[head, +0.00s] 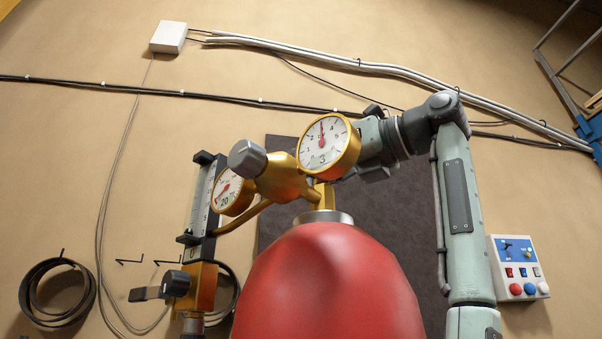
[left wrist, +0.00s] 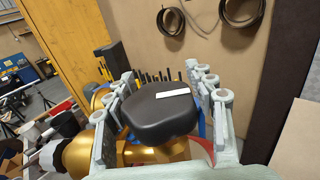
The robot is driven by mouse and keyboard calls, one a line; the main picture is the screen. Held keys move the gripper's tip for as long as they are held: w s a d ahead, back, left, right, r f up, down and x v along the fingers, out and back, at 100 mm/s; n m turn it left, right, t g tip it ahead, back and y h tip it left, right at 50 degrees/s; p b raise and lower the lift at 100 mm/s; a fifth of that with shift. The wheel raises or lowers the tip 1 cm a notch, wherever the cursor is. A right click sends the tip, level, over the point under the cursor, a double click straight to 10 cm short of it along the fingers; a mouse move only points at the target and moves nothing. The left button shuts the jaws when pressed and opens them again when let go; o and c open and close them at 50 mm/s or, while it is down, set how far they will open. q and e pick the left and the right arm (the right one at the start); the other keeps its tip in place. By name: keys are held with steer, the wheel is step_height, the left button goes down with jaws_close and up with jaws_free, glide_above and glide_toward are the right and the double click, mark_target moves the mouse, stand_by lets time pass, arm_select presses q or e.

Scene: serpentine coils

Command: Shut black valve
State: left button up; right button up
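A black knob (left wrist: 160,112) with a white mark lies between the fingers of my left gripper (left wrist: 160,76) in the left wrist view. The fingers are spread wide on either side of it; contact is not clear. Gold valve parts (left wrist: 82,153) lie below it. In the head view, my left gripper (head: 370,148) reaches in from the right, its tips hidden behind the front gauge (head: 329,145). That gauge also hides the black knob. The gold regulator (head: 282,178) sits on a red cylinder (head: 325,285). My right gripper is in neither view.
A grey knob (head: 247,157) and a second gauge (head: 232,192) are on the regulator's left. A flowmeter (head: 205,205) and a dark lever (head: 160,287) stand further left. A control box (head: 519,268) hangs on the wall at right. Coils (head: 57,292) hang at left.

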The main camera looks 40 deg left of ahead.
arm_select(q)
steer(key=c, duration=0.8)
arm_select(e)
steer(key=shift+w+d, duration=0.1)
arm_select(q)
steer(key=shift+c, duration=0.5)
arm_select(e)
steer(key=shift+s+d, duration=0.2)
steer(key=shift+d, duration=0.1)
arm_select(q)
steer(key=shift+w+f+m+t, duration=0.1)
steer(key=shift+w+m+t, duration=0.1)
steer(key=shift+m+t, duration=0.7)
steer(key=m+t, duration=0.1)
steer(key=t, duration=0.1)
steer(key=w+m+t+b, duration=0.1)
steer(key=t, duration=0.1)
steer(key=shift+t+h, duration=0.4)
steer(key=shift+d+m, duration=0.1)
steer(key=shift+m, duration=0.2)
steer(key=shift+c, duration=0.2)
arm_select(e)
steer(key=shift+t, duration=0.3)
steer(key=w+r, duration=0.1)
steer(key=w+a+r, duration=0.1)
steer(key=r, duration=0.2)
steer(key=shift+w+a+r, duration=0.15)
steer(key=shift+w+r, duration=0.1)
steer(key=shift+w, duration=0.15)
